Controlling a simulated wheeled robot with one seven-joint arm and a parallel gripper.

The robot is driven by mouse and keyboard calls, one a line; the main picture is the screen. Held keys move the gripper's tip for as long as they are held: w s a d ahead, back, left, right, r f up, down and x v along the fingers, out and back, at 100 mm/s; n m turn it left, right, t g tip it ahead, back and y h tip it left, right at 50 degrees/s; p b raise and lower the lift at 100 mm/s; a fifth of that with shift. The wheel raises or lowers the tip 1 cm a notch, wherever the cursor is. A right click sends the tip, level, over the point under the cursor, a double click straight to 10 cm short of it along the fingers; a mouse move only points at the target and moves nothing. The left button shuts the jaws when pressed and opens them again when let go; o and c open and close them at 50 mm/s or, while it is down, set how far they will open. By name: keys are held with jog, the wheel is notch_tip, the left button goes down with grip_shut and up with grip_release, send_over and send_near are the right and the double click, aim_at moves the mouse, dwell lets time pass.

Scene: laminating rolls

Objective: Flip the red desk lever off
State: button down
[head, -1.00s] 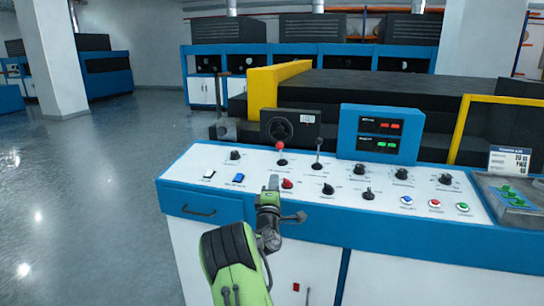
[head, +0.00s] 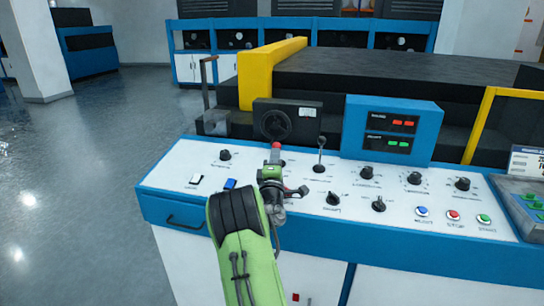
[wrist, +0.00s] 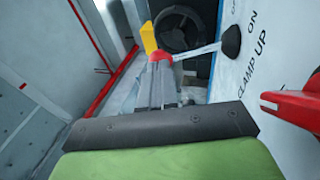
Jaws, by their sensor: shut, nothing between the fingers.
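The red-knobbed lever (head: 276,146) stands on the white top of the desk panel, in front of a black handwheel unit. In the wrist view its red knob (wrist: 160,56) lies at my fingertips, with a pale shaft running right to a black base. "ON" and "CLAMP UP" labels are beside that base. My gripper (head: 274,158) is shut and empty, its tips at the knob; I cannot tell whether they touch it. My gripper (wrist: 160,68) hides part of the knob in the wrist view, and the arm hides the lever's lower part in the head view.
A second lever with a dark knob (head: 321,141) stands just right. Black rotary knobs, white and blue switches (head: 230,183) and push buttons (head: 453,215) cover the panel. A red part (wrist: 295,105) sits close at the right of the wrist view. A blue display box (head: 392,130) stands behind.

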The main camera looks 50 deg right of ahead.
aim_at(278, 146)
jog(key=shift+a, duration=0.1)
jog(key=shift+r+p, duration=0.15)
jog(key=shift+p, duration=0.2)
jog(key=r+y+p, duration=0.1)
jog(key=p, duration=0.4)
jog(key=d+r+g+y+p, duration=0.1)
jog(key=p, duration=0.4)
jog(key=d+r+y+p, duration=0.1)
jog(key=p, duration=0.4)
jog(key=shift+w+d+r+m+g, duration=0.2)
jog(key=shift+w+m+g, duration=0.1)
jog(key=shift+w+g, duration=0.1)
jog(key=p, duration=0.2)
jog(key=y+p, duration=0.1)
jog(key=p, duration=0.1)
jog(key=shift+w+d+r+g, duration=0.2)
jog(key=shift+d+r+g, duration=0.1)
jog(key=shift+d, duration=0.1)
jog(key=p, duration=0.2)
jog(key=d+y+p, duration=0.1)
jog(key=p, duration=0.1)
jog(key=shift+w+d+g, duration=0.1)
jog(key=shift+w+g, duration=0.15)
jog(key=shift+g, duration=0.15)
jog(key=shift+w+d+y+p, duration=0.15)
jog(key=shift+d+y+p, duration=0.15)
jog(key=shift+d+y, duration=0.1)
jog(key=shift+w+d, duration=0.2)
jog(key=shift+d, duration=0.15)
